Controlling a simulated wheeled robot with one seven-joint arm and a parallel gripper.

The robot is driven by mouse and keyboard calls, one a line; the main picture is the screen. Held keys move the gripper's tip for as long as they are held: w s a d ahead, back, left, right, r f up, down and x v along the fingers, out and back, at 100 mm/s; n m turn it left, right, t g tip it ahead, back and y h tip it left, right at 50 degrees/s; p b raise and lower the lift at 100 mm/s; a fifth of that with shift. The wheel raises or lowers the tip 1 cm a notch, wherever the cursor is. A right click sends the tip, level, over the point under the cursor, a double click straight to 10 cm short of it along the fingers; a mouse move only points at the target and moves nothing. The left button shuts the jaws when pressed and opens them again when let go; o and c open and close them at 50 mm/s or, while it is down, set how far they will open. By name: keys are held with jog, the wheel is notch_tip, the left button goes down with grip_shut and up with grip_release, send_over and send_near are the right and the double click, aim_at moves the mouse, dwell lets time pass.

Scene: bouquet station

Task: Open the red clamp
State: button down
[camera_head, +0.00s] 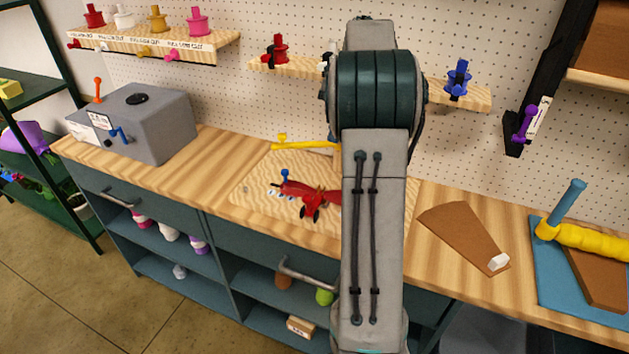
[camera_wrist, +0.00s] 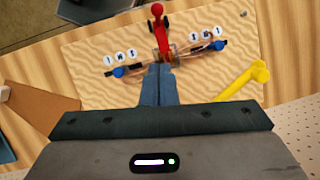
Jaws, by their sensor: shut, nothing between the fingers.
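The red clamp (camera_head: 308,197) sits on a pale wooden board on the bench; my arm hides its right part in the head view. In the wrist view the red clamp (camera_wrist: 159,30) shows a long red piece with a round end pointing up the picture. Thin arms reach out to both sides, each with a blue knob, left (camera_wrist: 119,72) and right (camera_wrist: 221,45), beside small round white labels. My gripper (camera_wrist: 158,68) is shut and empty, its tips just below the clamp's middle in the picture. Whether they touch it I cannot tell. My arm hides the gripper in the head view.
A yellow handle (camera_wrist: 245,80) lies on the board's (camera_wrist: 90,45) right side. A grey box (camera_head: 150,120) stands at the bench's left end. A brown wedge (camera_head: 465,235) and a blue mat (camera_head: 550,290) lie to the right. Pegboard shelves hold coloured spools above.

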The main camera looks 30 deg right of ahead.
jog(key=x, duration=0.3)
jog(key=a+x, duration=0.1)
jog(key=x, duration=0.3)
jog(key=s+x, duration=0.1)
jog(key=x, duration=0.3)
jog(key=shift+a+r+p, duration=0.2)
jog(key=shift+a+p, duration=0.2)
jog(key=shift+a, duration=0.05)
jog(key=shift+s+a+f, duration=0.25)
jog(key=shift+a+f, duration=0.05)
jog(key=shift+a, duration=0.15)
jog(key=shift+s+a+h+b, duration=0.1)
jog(key=shift+a+h+b, duration=0.1)
jog(key=shift+h+b, duration=0.1)
